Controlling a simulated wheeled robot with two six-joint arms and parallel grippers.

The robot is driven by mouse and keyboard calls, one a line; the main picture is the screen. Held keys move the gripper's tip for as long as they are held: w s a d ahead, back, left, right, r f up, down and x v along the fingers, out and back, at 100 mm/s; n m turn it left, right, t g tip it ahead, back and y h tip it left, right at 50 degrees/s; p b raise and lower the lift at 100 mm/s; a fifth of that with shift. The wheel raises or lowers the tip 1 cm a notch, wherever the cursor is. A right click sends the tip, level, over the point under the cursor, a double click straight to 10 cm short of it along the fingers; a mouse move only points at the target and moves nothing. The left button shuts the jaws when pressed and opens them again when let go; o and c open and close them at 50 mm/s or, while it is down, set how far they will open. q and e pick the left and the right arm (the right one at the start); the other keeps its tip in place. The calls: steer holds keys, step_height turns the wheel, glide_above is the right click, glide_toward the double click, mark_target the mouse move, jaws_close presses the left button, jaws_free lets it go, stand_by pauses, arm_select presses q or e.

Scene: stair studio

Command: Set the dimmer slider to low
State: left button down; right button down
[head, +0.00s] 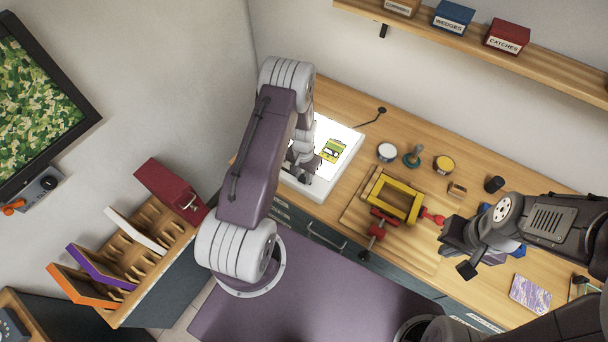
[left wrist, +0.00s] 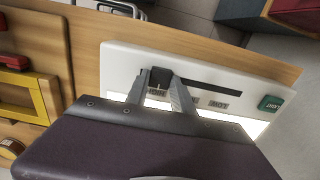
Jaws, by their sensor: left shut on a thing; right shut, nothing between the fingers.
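The dimmer is a white light box with a glowing top (head: 316,190) on the workbench in the head view. In the left wrist view, its white front strip (left wrist: 125,62) has a dark slot (left wrist: 212,86) with a black slider knob (left wrist: 161,76) at the slot's left end. My left gripper (left wrist: 165,84) is shut on that knob; in the head view it (head: 298,176) is partly hidden by its own arm. Small labels (left wrist: 218,104) lie along the slot, too blurred to read surely. My right gripper (head: 462,250) is shut and empty above the bench at right.
A green button (left wrist: 270,103) sits at the strip's right end. A yellow-green card (head: 333,150) lies on the glowing top. A yellow frame (head: 412,194) with red clamps, and several small pots, stand right of the box. A slotted rack (head: 140,255) stands at left.

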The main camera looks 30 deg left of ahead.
arm_select(q)
steer(key=a+b, duration=0.1)
steer(key=a, duration=0.3)
steer(key=a+b, duration=0.1)
steer(key=a, duration=0.3)
steer(key=w+a+b, duration=0.1)
steer(key=a+b, duration=0.1)
steer(key=a, duration=0.2)
steer(key=shift+a, duration=0.1)
steer(key=shift+w+r, duration=0.1)
steer(key=shift+r, duration=0.05)
steer(key=c, duration=1.1)
jaws_free()
steer(key=shift+a, duration=0.15)
